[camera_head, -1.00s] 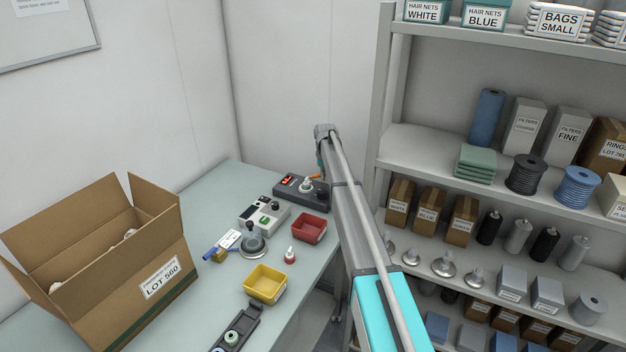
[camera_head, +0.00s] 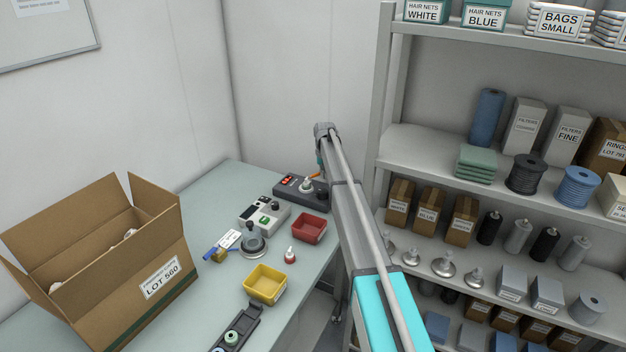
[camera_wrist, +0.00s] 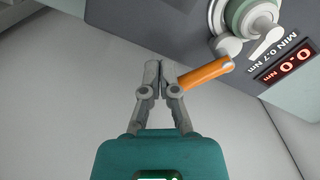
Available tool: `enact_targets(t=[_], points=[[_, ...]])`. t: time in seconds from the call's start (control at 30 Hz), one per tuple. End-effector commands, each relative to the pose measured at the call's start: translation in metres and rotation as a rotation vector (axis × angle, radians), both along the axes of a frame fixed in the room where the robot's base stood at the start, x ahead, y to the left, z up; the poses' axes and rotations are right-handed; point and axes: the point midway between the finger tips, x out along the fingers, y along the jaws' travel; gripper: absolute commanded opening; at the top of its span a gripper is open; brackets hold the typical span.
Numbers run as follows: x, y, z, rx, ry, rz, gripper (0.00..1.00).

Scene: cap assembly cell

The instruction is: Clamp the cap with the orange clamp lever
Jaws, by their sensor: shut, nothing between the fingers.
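The orange clamp lever (camera_wrist: 207,73) sticks out from the dark grey clamp station at upper right in the wrist view. In the head view the lever (camera_head: 314,177) is small, beside my arm's far end. The cap (camera_wrist: 250,14) sits in the station's round seat, partly cut off by the frame edge; it also shows in the head view (camera_head: 306,184). My gripper (camera_wrist: 161,66) is shut and empty. Its right finger is right beside the lever's free end; I cannot tell whether they touch. In the head view my arm mostly hides the gripper.
The station's display (camera_wrist: 295,62) reads 0.0 Nm under "MIN 0.7 Nm". A red bin (camera_head: 309,229), a grey device (camera_head: 263,214) and a yellow bin (camera_head: 265,284) stand on the table. A large carton (camera_head: 120,262) is at left. A loaded shelf (camera_head: 440,146) stands at right.

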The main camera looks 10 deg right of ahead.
Motion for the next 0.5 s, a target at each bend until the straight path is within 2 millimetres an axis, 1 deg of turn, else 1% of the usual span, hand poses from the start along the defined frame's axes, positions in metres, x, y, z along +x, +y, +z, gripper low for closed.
enact_targets(t=[0.2,0.5], points=[[0.007,0.0008,0.0,0.0,0.0,0.0,0.0],[0.0076,0.0009,0.0,0.0,0.0,0.0,0.0]])
